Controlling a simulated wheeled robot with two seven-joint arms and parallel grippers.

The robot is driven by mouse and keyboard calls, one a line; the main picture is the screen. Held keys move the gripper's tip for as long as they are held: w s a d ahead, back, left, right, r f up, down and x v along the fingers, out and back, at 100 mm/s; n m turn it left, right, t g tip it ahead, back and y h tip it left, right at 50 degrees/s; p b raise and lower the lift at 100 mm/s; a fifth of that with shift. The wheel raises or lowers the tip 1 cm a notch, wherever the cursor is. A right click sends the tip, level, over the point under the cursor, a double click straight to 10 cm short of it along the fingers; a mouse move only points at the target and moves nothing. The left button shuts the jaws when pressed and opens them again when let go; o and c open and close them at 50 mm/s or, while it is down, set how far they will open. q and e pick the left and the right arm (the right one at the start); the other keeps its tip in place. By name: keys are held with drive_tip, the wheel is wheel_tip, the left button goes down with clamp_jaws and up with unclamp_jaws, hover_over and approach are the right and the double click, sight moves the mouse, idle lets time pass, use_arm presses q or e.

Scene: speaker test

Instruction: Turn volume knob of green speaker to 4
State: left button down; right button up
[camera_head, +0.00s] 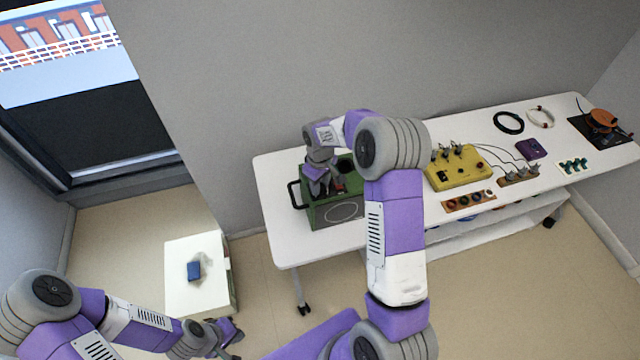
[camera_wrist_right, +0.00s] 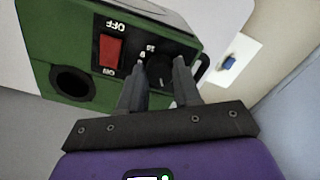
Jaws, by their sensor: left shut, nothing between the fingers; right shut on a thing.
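The green speaker (camera_head: 322,217) stands at the left end of the white table (camera_head: 283,243). In the right wrist view the speaker (camera_wrist_right: 58,40) appears tilted, with a red OFF/ON switch (camera_wrist_right: 111,51) and a black volume knob (camera_wrist_right: 158,69) on a dark panel. My right gripper (camera_head: 325,186) reaches down onto the speaker's panel. In the right wrist view its two fingers (camera_wrist_right: 160,76) are closed on the knob's sides. Part of the scale shows above the knob; the pointer is too dark to read. My left gripper (camera_head: 232,334) is shut and empty, low at the left, away from the table.
A yellow box (camera_head: 458,174) with knobs and cables stands right of my right arm. A purple box (camera_head: 531,149), black cable ring (camera_head: 509,123) and turntable-like device (camera_head: 602,119) lie farther right. A small white stand (camera_head: 188,298) with a blue object (camera_head: 194,271) is at lower left.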

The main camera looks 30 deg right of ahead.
drive_tip(key=shift+m, duration=0.4)
drive_tip(key=o, duration=1.1)
drive_tip(key=shift+c, duration=0.2)
drive_tip(key=shift+r, duration=0.1)
wheel_tip(320, 180, up, 8)
drive_tip(key=shift+f, duration=0.25)
